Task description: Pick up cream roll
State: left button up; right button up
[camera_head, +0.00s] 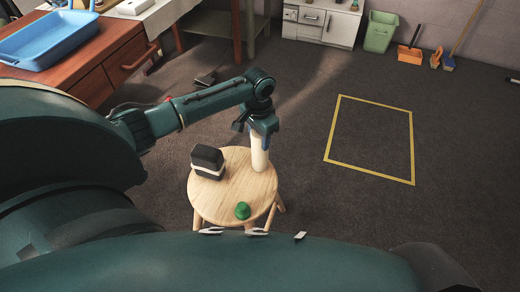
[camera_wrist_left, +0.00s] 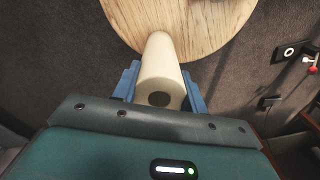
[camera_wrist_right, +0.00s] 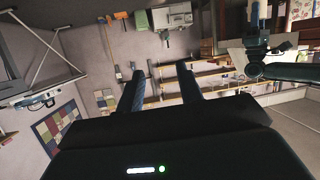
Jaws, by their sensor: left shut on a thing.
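The cream roll (camera_head: 260,153) is upright at the back right of the round wooden stool's top (camera_head: 232,190). My left gripper (camera_head: 263,126) points down and is shut around the upper part of the roll. In the left wrist view the roll (camera_wrist_left: 160,62) is between the two blue fingers (camera_wrist_left: 160,88), with its dark round core facing the camera. I cannot tell whether its lower end touches the stool. My right gripper (camera_wrist_right: 160,74) shows only in its own wrist view; its dark fingers are apart with nothing between them.
A dark block with a cream band (camera_head: 207,160) and a small green item (camera_head: 242,211) are on the stool. A wooden desk (camera_head: 120,62) with a blue tray (camera_head: 45,42) stands at upper left. The floor inside the yellow outline (camera_head: 372,140) is clear.

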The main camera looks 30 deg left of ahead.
pick_arm(q)
jog(key=c, duration=0.4)
jog(key=shift+c, duration=0.2)
jog(key=shift+r, duration=0.15)
